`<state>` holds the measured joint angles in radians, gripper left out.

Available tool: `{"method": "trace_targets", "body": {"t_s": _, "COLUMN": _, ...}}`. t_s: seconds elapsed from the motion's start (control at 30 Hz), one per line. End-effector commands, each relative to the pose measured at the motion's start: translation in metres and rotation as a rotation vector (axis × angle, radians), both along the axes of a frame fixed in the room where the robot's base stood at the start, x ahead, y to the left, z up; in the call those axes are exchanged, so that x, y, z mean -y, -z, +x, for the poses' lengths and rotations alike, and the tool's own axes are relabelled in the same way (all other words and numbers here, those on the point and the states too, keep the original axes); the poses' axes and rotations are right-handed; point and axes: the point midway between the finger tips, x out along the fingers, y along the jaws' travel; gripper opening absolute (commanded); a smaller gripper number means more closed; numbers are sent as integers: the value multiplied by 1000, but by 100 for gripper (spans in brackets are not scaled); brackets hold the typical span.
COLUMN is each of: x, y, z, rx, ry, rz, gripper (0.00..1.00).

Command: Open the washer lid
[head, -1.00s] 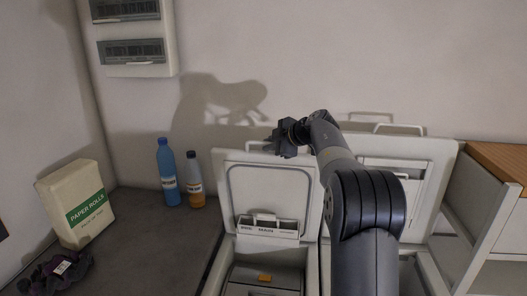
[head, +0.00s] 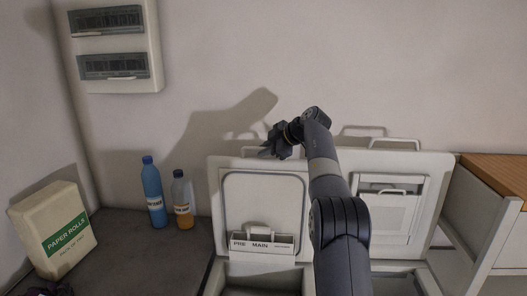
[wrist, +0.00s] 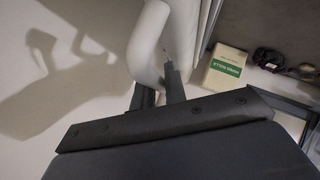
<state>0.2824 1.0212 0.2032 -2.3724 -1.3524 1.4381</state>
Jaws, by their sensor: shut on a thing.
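The washer lid (head: 236,205) stands raised against the wall in the head view. It is a pale panel with a rounded inner frame and a drawer marked PRE and MAIN (head: 263,243) low on its inner face. My gripper (head: 271,149) is at the lid's top edge. In the wrist view my gripper (wrist: 160,88) is shut on the white curved lid handle (wrist: 147,42). The fingertips are partly hidden. The washer's opening (head: 262,282) shows below the lid, cut off by the frame's bottom edge.
A second raised lid (head: 437,185) stands at the right, partly behind my arm. Blue (head: 152,190) and orange (head: 182,200) bottles and a paper rolls pack (head: 52,230) stand on the dark counter (head: 125,240) at the left. A wood-topped cabinet (head: 495,175) is at the far right.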

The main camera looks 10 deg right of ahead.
Motion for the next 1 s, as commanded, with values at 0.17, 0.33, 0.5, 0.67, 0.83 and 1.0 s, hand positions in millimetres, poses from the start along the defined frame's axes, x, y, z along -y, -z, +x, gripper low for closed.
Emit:
{"method": "trace_targets", "body": {"t_s": 0.17, "x": 2, "y": 1, "z": 2, "rx": -15, "ry": -2, "rz": 5, "gripper": 0}}
{"method": "trace_targets", "body": {"t_s": 0.33, "x": 4, "y": 1, "z": 3, "rx": -25, "ry": -2, "rz": 9, "gripper": 0}}
{"method": "trace_targets", "body": {"t_s": 0.5, "x": 4, "y": 1, "z": 4, "rx": -30, "ry": -1, "rz": 11, "gripper": 0}}
{"method": "trace_targets", "body": {"t_s": 0.67, "x": 4, "y": 1, "z": 3, "rx": -31, "ry": -2, "rz": 11, "gripper": 0}}
{"method": "trace_targets", "body": {"t_s": 0.83, "x": 4, "y": 1, "z": 3, "rx": -31, "ry": -2, "rz": 11, "gripper": 0}}
{"method": "trace_targets", "body": {"t_s": 1.0, "x": 4, "y": 1, "z": 3, "rx": -31, "ry": -1, "rz": 12, "gripper": 22}}
